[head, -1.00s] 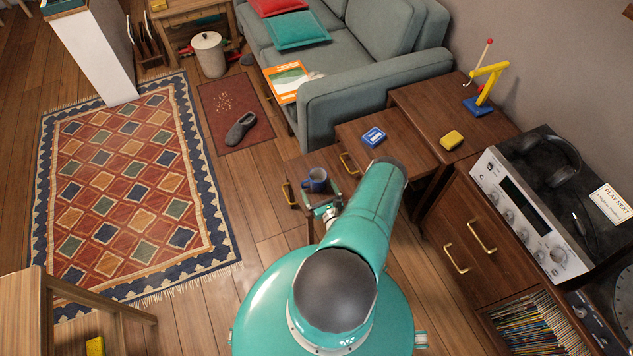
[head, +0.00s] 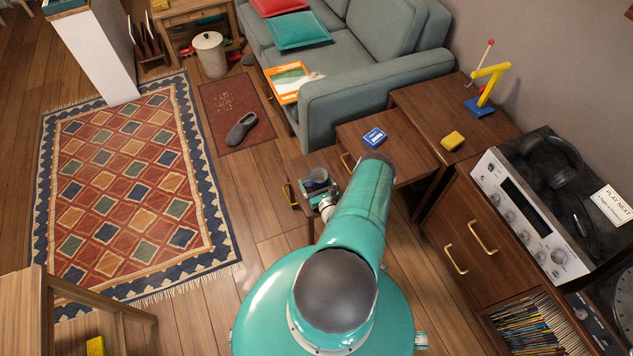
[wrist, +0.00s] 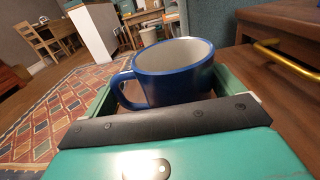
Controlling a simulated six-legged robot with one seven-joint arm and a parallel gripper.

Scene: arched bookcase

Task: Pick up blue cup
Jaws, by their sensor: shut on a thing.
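The blue cup (wrist: 172,88) has a pale grey inside and a handle on its left in the wrist view. It stands upright and its mouth faces up. In the head view the cup (head: 319,174) is over the lowest wooden table (head: 297,171), partly hidden by my gripper. My gripper (head: 318,187) is around the cup from the near side, its teal fingers on either side, shut on it. The cup's base is hidden, so I cannot tell whether it touches the table.
A yellow block (head: 452,141) and a yellow-and-blue stand (head: 485,92) are farther right. The sofa (head: 375,95) is behind. The patterned rug (head: 135,190) lies left with open floor.

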